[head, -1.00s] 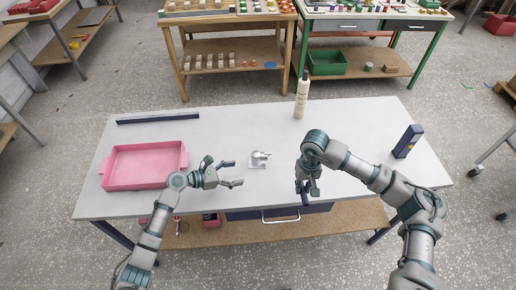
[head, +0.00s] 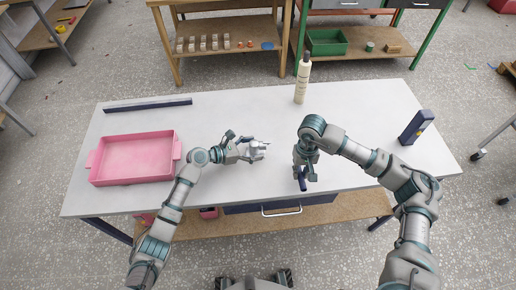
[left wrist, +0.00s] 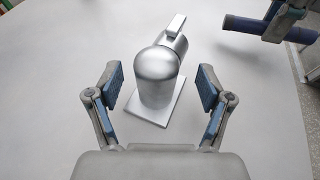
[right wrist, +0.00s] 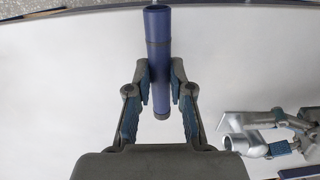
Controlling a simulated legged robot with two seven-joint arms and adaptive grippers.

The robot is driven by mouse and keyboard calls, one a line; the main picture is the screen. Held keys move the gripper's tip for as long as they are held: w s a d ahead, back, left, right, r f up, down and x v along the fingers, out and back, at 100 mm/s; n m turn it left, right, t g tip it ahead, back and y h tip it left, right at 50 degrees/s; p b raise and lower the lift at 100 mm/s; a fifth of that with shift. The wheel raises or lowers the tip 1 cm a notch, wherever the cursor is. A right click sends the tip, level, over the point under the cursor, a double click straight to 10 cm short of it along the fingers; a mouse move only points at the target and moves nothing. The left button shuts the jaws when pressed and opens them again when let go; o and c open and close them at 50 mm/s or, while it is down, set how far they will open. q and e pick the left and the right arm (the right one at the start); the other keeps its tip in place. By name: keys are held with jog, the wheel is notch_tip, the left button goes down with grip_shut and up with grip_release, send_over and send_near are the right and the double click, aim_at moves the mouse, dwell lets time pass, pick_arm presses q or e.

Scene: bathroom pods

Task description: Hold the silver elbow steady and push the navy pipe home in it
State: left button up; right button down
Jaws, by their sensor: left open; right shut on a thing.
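The silver elbow (head: 258,152) stands on the grey-white table on a square base. In the left wrist view the elbow (left wrist: 157,78) sits between the spread fingers of my left gripper (left wrist: 161,90), with a gap on each side. Its round body faces the gripper, and a flat lever-like bar is on top. My right gripper (right wrist: 159,75) is shut on the navy pipe (right wrist: 158,35), a straight tube with an open end. In the head view the pipe (head: 302,184) is to the right of the elbow and apart from it, near the table's front edge.
A pink tray (head: 135,158) lies on the left of the table, with a dark bar (head: 148,105) behind it. A cream bottle (head: 301,82) stands at the back edge. A navy block (head: 416,127) stands at the right. The table between elbow and pipe is clear.

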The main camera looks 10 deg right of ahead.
pick_arm(q)
jog(key=shift+d+f, duration=0.1)
jog(key=shift+d, duration=0.25)
pick_arm(e)
jog(key=shift+s+r, duration=0.1)
jog(key=shift+s, duration=0.05)
pick_arm(q)
jog(key=shift+f, duration=0.1)
jog(key=shift+w, duration=0.1)
jog(key=c, duration=1.3)
pick_arm(e)
jog(key=w+m, duration=0.2)
jog(key=w, duration=0.1)
jog(key=w+m, duration=0.3)
jog(key=w+d+m, duration=0.1)
jog(key=w+m, duration=0.2)
jog(key=shift+w+r+t, duration=0.1)
jog(key=shift+w+t, duration=0.05)
jog(key=shift+t, duration=0.15)
pick_arm(q)
jog(key=shift+f, duration=0.1)
pick_arm(e)
jog(key=w+d+m, duration=0.1)
jog(key=w+m, duration=0.3)
jog(key=m, duration=0.1)
jog(key=w+d+m, duration=0.1)
jog(key=w+m, duration=0.2)
jog(key=shift+d+r+t, duration=0.3)
jog(key=shift+r, duration=0.05)
